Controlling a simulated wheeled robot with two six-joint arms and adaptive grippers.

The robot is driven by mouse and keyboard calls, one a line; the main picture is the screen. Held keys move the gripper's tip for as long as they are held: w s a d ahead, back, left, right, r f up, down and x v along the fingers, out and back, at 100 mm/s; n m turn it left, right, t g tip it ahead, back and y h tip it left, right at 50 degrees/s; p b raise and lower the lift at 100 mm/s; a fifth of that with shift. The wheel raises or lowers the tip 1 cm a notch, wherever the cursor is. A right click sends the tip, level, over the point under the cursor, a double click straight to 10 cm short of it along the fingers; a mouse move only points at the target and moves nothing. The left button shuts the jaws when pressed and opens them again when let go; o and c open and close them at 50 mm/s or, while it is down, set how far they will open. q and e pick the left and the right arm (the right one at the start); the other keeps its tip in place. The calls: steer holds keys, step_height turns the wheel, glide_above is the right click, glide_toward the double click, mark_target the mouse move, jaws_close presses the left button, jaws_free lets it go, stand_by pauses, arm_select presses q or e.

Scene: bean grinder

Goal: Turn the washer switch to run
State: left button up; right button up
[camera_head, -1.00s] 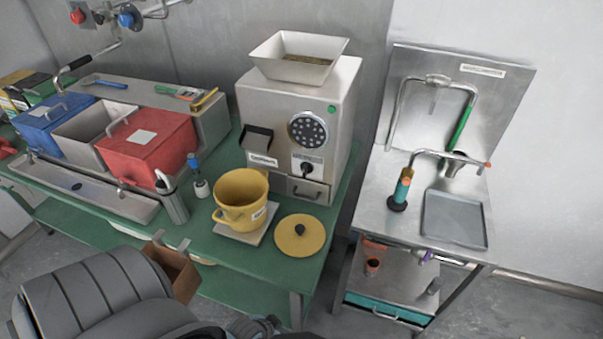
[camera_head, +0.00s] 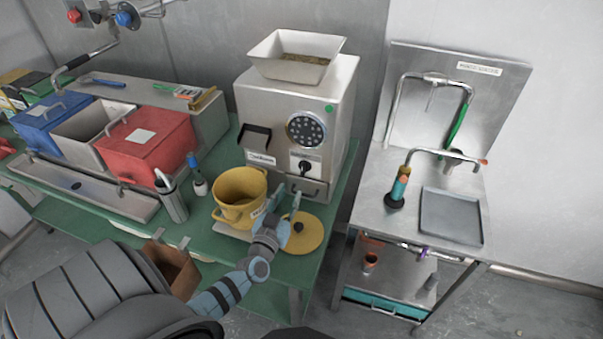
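My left gripper (camera_head: 288,204) reaches up from the bottom of the head view. Its two fingers are apart with nothing between them. They are in front of the lower face of the steel grinder (camera_head: 257,108), above the yellow lid and right of the yellow pot. A black rotary switch (camera_head: 305,167) sits on a pale plate on the grinder's front, just above the fingertips; contact is not visible. The steel wash station (camera_head: 371,212) stands at right, with a label (camera_head: 480,68) too blurred to read surely. I cannot tell which control is the washer switch. My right gripper is out of view.
The yellow pot (camera_head: 236,190) and yellow lid (camera_head: 312,236) crowd the green table's front edge. A purple valve knob (camera_head: 424,253) sits under the wash station. Red (camera_head: 147,140) and blue (camera_head: 48,118) bins stand at left. A floor gap separates table and station.

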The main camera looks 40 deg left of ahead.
mark_target(302, 171)
arm_select(q)
steer(key=b+x, duration=0.1)
steer(key=x, duration=0.4)
steer(key=b+x, duration=0.2)
steer(key=x, duration=0.3)
steer(key=shift+w+a+f+b, duration=0.15)
steer(key=shift+w+f+b, duration=0.1)
steer(key=shift+w+b, duration=0.1)
steer(key=shift+r, duration=0.15)
jaws_close()
